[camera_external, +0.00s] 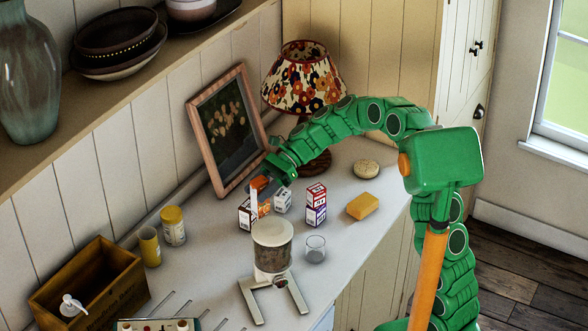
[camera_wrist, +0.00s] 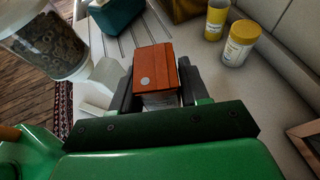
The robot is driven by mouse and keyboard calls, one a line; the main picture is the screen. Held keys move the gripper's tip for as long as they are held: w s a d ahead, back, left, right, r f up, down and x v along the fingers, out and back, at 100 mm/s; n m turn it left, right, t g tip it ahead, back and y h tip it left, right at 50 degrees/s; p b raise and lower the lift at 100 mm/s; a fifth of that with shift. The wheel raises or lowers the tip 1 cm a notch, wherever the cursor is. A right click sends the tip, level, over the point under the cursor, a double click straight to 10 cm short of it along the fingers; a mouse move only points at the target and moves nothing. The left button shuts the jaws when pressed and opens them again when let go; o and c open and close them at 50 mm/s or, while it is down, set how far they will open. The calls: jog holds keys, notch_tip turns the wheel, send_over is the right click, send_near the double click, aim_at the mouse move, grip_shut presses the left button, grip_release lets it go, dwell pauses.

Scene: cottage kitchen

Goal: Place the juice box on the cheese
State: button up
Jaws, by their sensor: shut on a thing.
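The juice box, with an orange-brown top and a pale round spot, is between my gripper's two dark fingers in the wrist view (camera_wrist: 156,70). In the external view the juice box (camera_external: 254,199) is partly hidden by my gripper (camera_external: 264,187). My gripper is shut on it, above the counter near several small cartons. Whether its bottom touches anything is unclear. The cheese appears to be the yellow-orange block (camera_external: 362,206), lying on the counter to the right, clear of my gripper. It is not seen in the wrist view.
Small cartons (camera_external: 316,213) stand between the juice box and the yellow block. A glass (camera_external: 315,249) and a dispenser with a clear container (camera_external: 272,245) stand in front. A round pale item (camera_external: 366,169), a lamp (camera_external: 303,80) and a framed picture (camera_external: 228,130) are behind.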

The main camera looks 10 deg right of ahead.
jog(key=w+d+r+m+t+y, duration=0.1)
jog(key=d, duration=0.8)
jog(key=w+d+r+m+t, duration=0.1)
jog(key=d+m+t, duration=0.1)
jog(key=d, duration=0.8)
jog(key=s+d+r+m+t, duration=0.15)
jog(key=s+d, duration=0.25)
jog(key=d, duration=0.4)
jog(key=s+d+m+t, duration=0.1)
jog(key=s+d+t, duration=0.15)
jog(key=d, duration=0.65)
jog(key=shift+g+y, duration=0.3)
jog(key=shift+y, duration=0.1)
jog(key=shift+w+a+f, duration=0.35)
jog(key=shift+w+f, duration=1.8)
jog(key=shift+w, duration=0.05)
jog(key=shift+w+a+f, duration=0.35)
jog(key=shift+w+f, duration=1.8)
jog(key=shift+w+a+f, duration=0.35)
jog(key=shift+w+f, duration=1.8)
jog(key=shift+w, duration=0.05)
jog(key=o, duration=1.2)
jog(key=shift+f, duration=0.1)
